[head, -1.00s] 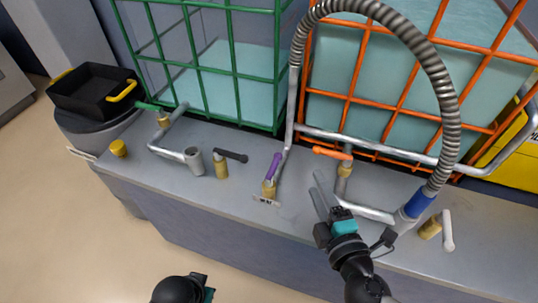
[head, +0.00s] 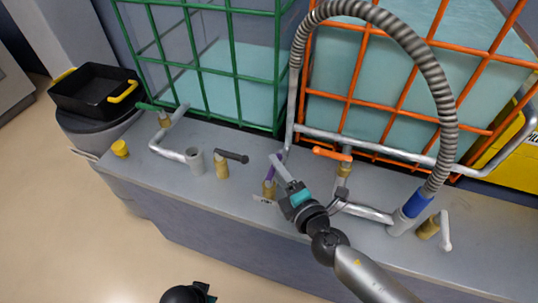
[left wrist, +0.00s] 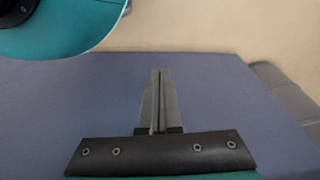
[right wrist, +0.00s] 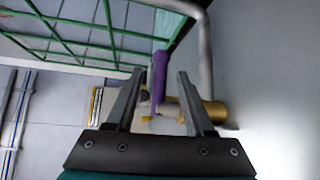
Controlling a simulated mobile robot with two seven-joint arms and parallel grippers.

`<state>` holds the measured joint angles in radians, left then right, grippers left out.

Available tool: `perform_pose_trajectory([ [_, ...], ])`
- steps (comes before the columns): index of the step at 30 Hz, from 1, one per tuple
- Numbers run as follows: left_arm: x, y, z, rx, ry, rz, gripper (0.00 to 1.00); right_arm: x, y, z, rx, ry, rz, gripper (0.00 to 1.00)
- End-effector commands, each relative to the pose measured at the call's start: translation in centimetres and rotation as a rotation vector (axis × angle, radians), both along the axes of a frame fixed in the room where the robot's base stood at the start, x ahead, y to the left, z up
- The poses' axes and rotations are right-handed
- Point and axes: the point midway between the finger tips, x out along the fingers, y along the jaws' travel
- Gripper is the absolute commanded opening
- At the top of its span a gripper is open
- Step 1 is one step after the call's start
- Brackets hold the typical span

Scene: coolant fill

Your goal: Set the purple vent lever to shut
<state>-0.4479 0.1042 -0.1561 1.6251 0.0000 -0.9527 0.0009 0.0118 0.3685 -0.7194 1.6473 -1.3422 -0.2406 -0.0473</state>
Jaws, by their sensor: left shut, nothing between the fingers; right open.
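The purple vent lever (head: 271,171) stands on a brass valve (head: 268,190) on the grey bench, partly hidden by my right gripper in the head view. In the right wrist view the lever (right wrist: 159,72) points up the picture, lying between the two open fingers as seen there. My right gripper (head: 278,163) is open at the lever. I cannot tell whether a finger touches it. My left gripper (left wrist: 157,74) is shut and empty, low in front of the bench's blue-grey side. Only part of the left arm shows at the bottom of the head view.
A black-handled valve (head: 222,165) stands to the left and an orange-handled valve (head: 341,170) to the right. Green (head: 232,70) and orange (head: 352,85) cages stand behind. A ribbed hose (head: 440,90) arches at the right. A black tray (head: 92,95) is at far left.

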Motion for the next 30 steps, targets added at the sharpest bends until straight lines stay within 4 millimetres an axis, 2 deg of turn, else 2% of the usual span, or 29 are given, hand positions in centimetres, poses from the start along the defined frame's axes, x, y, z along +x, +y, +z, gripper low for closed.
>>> perform_pose_trajectory([
  [3,0.1,-0.1,0.2,-0.001,0.0,0.0,0.0,1.9,0.9,-0.2,0.001,-0.003,-0.001,0.53],
  [9,0.5,-0.2,0.7,-0.002,-0.005,0.0,0.0,3.9,1.9,-0.6,0.002,0.0,-0.001,0.53],
  [14,0.9,-0.3,1.3,-0.004,-0.015,0.0,0.0,4.6,2.3,-0.7,0.002,0.001,-0.001,0.53],
  [22,0.8,-0.3,1.5,-0.005,-0.016,0.001,0.0,4.7,2.3,-0.7,0.002,0.001,-0.001,0.53],
  [23,0.8,-0.3,1.5,-0.004,-0.016,0.001,0.0,4.7,2.3,-0.7,0.002,0.001,-0.001,0.52],
  [30,0.8,-0.3,1.4,-0.004,-0.014,0.001,0.0,4.7,2.3,-0.7,0.001,0.0,-0.001,0.25],
])
